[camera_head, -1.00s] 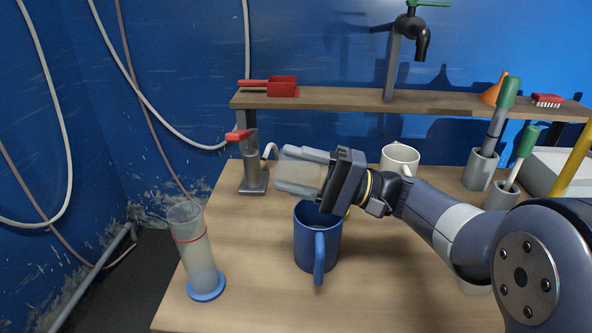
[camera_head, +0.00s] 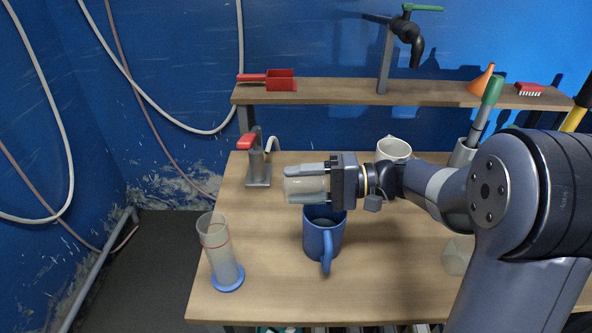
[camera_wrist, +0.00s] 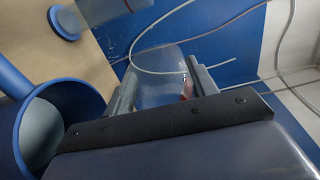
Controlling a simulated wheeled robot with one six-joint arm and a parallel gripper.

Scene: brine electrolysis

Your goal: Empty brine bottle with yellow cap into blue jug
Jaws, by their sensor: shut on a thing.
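My gripper (camera_head: 292,184) is shut on a pale, translucent bottle (camera_head: 309,185), held just above the blue jug. The bottle also shows between the fingers in the wrist view (camera_wrist: 158,72). I cannot make out a yellow cap on it, and its tilt is hard to tell. The blue jug (camera_head: 322,241) stands upright on the wooden table with its handle towards the camera. My gripper hides part of its rim. In the wrist view the jug (camera_wrist: 70,97) is at the left, apart from the bottle, with pale grey contents or floor inside.
A clear measuring cylinder (camera_head: 219,248) with a blue foot stands left of the jug. A red-handled clamp stand (camera_head: 258,172) is behind left, and a white mug (camera_head: 393,150) is behind right. A shelf (camera_head: 330,94) runs across the back.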

